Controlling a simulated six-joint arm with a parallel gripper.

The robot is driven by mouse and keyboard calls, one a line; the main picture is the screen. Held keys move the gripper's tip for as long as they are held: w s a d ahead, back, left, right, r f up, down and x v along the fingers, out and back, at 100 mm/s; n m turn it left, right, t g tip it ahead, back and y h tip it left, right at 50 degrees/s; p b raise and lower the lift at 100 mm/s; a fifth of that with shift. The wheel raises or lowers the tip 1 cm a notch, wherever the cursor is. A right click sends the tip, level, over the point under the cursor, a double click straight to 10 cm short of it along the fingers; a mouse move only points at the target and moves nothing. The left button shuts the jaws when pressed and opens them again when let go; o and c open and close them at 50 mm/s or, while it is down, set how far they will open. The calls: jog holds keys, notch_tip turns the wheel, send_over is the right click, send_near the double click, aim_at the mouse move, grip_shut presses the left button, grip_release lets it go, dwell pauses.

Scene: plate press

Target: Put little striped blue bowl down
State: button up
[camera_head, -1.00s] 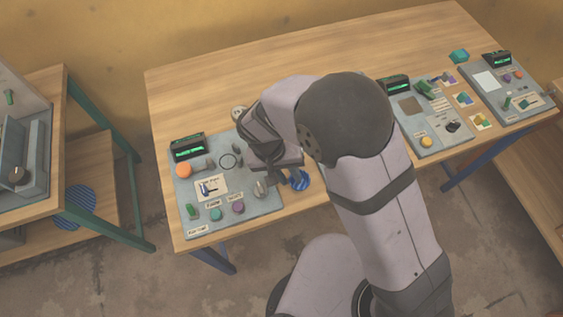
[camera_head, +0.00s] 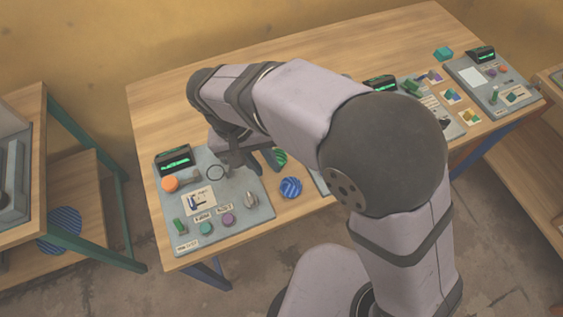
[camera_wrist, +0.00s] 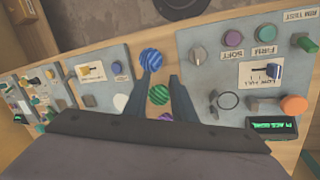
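The little striped blue bowl (camera_head: 290,187) sits on the wooden table, just right of the left grey control panel (camera_head: 240,208). It also shows in the wrist view (camera_wrist: 151,60), beyond the fingertips and apart from them. My gripper (camera_head: 254,163) is behind and left of the bowl, above the back right part of the panel. In the wrist view its two dark fingers (camera_wrist: 161,78) are spread with nothing held between them. A green striped round thing (camera_wrist: 158,95) shows in the gap, lower down on the table; it is partly hidden in the head view (camera_head: 279,157).
A larger blue striped round thing (camera_head: 60,230) lies on the lower shelf of the left table. More control panels (camera_head: 495,82) stand at the right of the table. A purple striped thing (camera_wrist: 166,117) is near my gripper. The back left tabletop is clear.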

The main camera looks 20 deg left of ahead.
jog(key=w+d+m+g+y, duration=0.1)
jog(key=w+d+m, duration=0.15)
jog(key=d, duration=0.95)
jog(key=w+d+m+g+y, duration=0.1)
jog(key=w+d, duration=0.2)
jog(key=d, duration=0.8)
jog(key=s+d+f, duration=0.1)
jog(key=s+d, duration=0.1)
jog(key=d, duration=0.2)
jog(key=s+d+f+m+y, duration=0.1)
jog(key=s+d, duration=0.1)
jog(key=d, duration=0.3)
jog(key=shift+s+f+t, duration=0.3)
jog(key=shift+s, duration=0.05)
